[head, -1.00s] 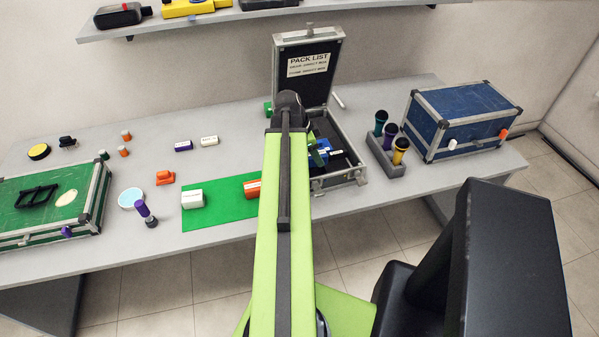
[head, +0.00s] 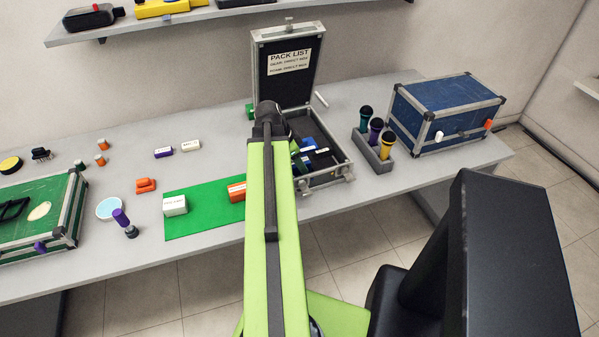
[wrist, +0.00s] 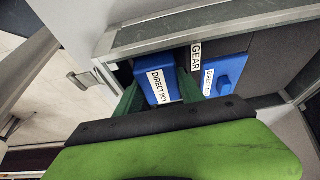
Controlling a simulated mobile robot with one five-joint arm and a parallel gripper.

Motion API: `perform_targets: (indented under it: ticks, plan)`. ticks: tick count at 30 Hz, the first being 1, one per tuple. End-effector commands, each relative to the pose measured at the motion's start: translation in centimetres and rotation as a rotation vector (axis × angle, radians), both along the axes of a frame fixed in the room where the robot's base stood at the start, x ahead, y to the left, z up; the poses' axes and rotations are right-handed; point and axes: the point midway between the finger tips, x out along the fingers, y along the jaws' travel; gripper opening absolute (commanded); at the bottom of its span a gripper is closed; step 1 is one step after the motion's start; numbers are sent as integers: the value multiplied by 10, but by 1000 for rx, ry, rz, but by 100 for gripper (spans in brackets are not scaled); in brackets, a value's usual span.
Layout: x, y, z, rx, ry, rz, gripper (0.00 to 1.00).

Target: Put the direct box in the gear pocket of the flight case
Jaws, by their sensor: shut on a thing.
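The flight case (head: 346,171) stands open on the table, its lid (head: 258,75) raised and bearing a pack list. My gripper (wrist: 160,84) is at the case and shut on a blue direct box (wrist: 155,72) labelled "DIRECT BOX". In the wrist view the green fingers stand on either side of this box. A second blue box (wrist: 228,72), also labelled as a direct box, sits to its right in the case, by the GEAR label (wrist: 196,56). My arm hides part of the case in the head view. I cannot tell whether the held box touches the case floor.
A green mat (head: 205,215) left of the case bears a white box (head: 174,205) and an orange box (head: 237,191). A microphone holder (head: 373,154) and a blue case (head: 445,112) stand to the right. A green case (head: 62,225) lies at far left.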

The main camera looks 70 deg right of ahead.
Motion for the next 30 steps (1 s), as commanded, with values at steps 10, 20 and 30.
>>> perform_targets:
  ticks: [10, 20, 30]
  plan:
    - [0, 0, -35, 0, 0, 1, 0]
    - [1, 0, -37, 0, 0, 1, 53]
    - [1, 0, -35, 0, 0, 2, 54]
